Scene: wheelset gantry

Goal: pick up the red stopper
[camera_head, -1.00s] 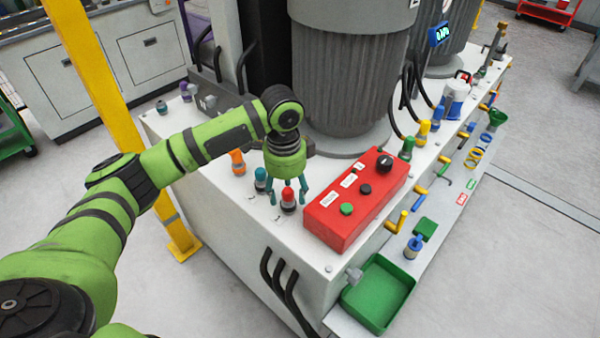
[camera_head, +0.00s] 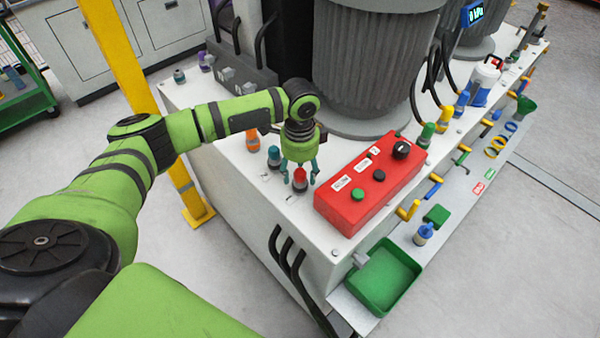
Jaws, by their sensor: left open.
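The red stopper (camera_head: 300,176) stands upright on the white top of the machine (camera_head: 256,187), left of the red control box. My left gripper (camera_head: 299,178) is directly above and around it, pointing down. Its teal fingers are spread open, one on each side of the red top. I cannot tell whether either finger touches it. The stopper's lower part is dark and partly hidden. My right gripper is not in view.
A teal stopper (camera_head: 274,157) stands close left of the gripper, with an orange one (camera_head: 252,140) behind it. The red control box (camera_head: 368,190) is close on the right. A large grey ribbed motor (camera_head: 372,65) rises behind. A green tray (camera_head: 383,279) sits lower right.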

